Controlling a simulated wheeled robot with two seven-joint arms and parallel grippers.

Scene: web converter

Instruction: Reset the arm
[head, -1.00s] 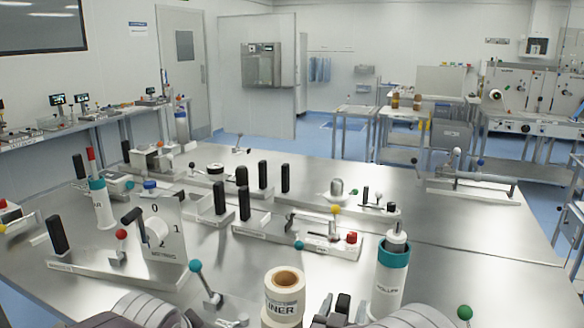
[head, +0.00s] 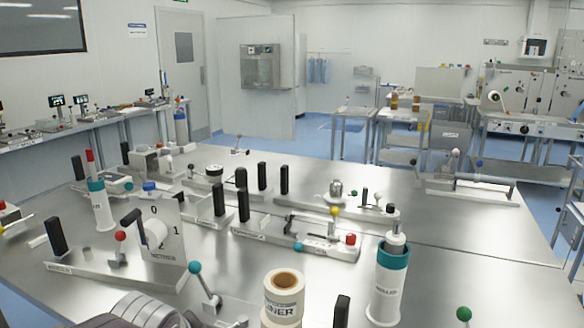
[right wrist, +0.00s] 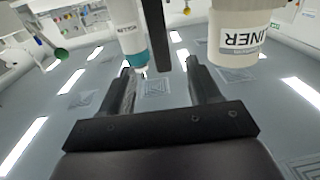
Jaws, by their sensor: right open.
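Part of my left arm (head: 140,312) shows as a grey ribbed link at the bottom left of the head view; its gripper is out of view. My right gripper (right wrist: 159,67) shows in the right wrist view, open, with two dark fingers and nothing held. A black upright post (right wrist: 155,35) shows between and beyond its fingertips. The white LINER roll (right wrist: 238,35) is beyond the finger on the right, and a white cylinder with a teal band (right wrist: 130,35) is beyond the one on the left. My right gripper is out of the head view.
The LINER roll (head: 284,298), teal-banded cylinder (head: 386,290) and a black post (head: 342,311) stand at the near table edge. A teal-ball lever (head: 195,268) and numbered plate (head: 163,235) stand left. The steel table (head: 440,225) has bare room at right.

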